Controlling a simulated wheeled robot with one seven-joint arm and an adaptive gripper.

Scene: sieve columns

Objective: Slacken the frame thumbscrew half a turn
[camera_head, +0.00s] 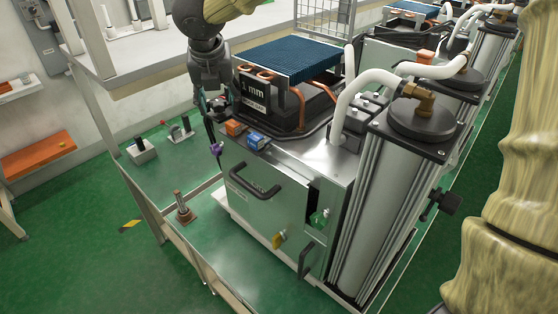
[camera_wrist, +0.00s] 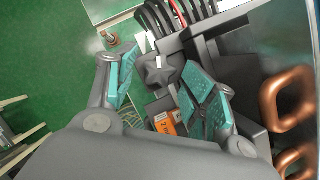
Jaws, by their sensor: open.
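A dark grey lobed knob (camera_wrist: 158,76), which looks like the frame thumbscrew, shows in the wrist view between the two teal-padded fingers of my gripper (camera_wrist: 158,66). The fingers stand apart on either side of it, with a visible gap at the left finger; I cannot tell whether the right finger touches it. In the head view my gripper (camera_head: 213,100) points down at the left edge of the machine, beside the black block marked "1 mm" (camera_head: 254,92). The knob is hidden there behind my gripper.
An orange block (camera_wrist: 166,115) lies near the right finger, and copper pipes (camera_wrist: 286,98) stand at the right. Dark cables (camera_wrist: 180,14) run above the knob. In the head view, orange (camera_head: 235,128) and blue (camera_head: 257,140) blocks sit on the machine's edge. A tall column (camera_head: 390,200) stands right.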

